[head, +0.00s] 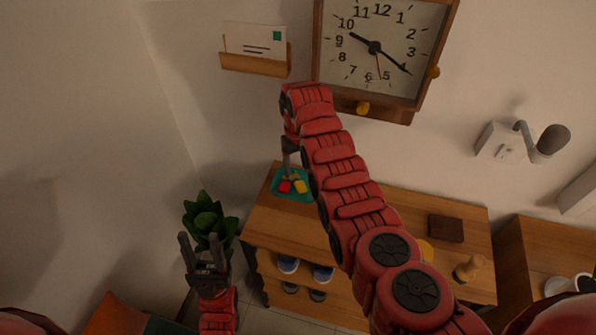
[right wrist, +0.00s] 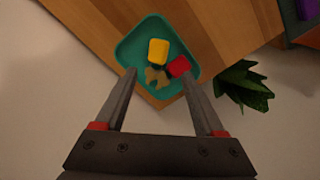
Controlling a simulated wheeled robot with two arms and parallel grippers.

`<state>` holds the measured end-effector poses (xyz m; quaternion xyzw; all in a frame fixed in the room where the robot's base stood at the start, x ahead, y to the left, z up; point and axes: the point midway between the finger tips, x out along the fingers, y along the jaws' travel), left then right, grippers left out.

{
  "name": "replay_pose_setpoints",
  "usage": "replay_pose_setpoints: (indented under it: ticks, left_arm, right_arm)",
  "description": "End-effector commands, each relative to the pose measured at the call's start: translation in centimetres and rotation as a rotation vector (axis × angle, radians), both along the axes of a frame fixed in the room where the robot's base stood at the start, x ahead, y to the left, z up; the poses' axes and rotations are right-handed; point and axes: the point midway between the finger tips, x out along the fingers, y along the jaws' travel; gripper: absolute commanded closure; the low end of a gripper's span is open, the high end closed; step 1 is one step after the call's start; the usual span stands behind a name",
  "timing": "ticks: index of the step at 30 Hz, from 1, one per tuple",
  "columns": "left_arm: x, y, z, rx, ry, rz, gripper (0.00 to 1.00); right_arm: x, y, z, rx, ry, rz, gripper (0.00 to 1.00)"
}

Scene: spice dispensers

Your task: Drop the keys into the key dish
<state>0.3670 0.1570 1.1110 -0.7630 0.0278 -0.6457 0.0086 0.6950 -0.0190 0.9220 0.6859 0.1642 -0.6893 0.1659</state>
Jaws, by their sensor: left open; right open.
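The teal key dish (head: 277,184) sits on the left end of the wooden shelf top; it fills the upper middle of the right wrist view (right wrist: 132,48). The brass keys (right wrist: 156,78) lie inside the dish, with a yellow fob (right wrist: 158,51) and a red fob (right wrist: 179,66) beside them. My right gripper (right wrist: 162,85) is open and empty, pointing down over the dish, its fingers on either side of the keys in the picture. My left gripper (head: 198,240) is open and empty at the lower left, away from the shelf.
A clock (head: 380,45) and a letter holder (head: 255,62) are on the wall. A dark brown block (head: 446,228) and a wooden figure (head: 468,268) stand on the shelf top (head: 262,215). Shoes (head: 288,264) rest below. A plant (head: 208,217) stands left of the shelf.

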Motion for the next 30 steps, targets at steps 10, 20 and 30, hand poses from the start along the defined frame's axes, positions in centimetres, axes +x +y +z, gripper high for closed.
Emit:
replay_pose_setpoints:
  ticks: [10, 20, 30]
  left_arm:
    - [0.0, 0.0, -1.8, 0.000, 0.000, 0.000, 0.50]
    - [0.0, 0.0, -1.8, 0.000, 0.000, 0.000, 0.50]
    - [0.0, 0.0, -1.8, 0.000, 0.000, 0.000, 0.50]
  right_arm:
    - [0.2, 0.1, 5.7, 0.001, -0.005, 0.000, 0.29]
    - [0.1, 0.0, 6.3, 0.000, -0.001, 0.000, 0.29]
    - [0.1, 0.0, 6.3, 0.000, -0.001, 0.000, 0.29]
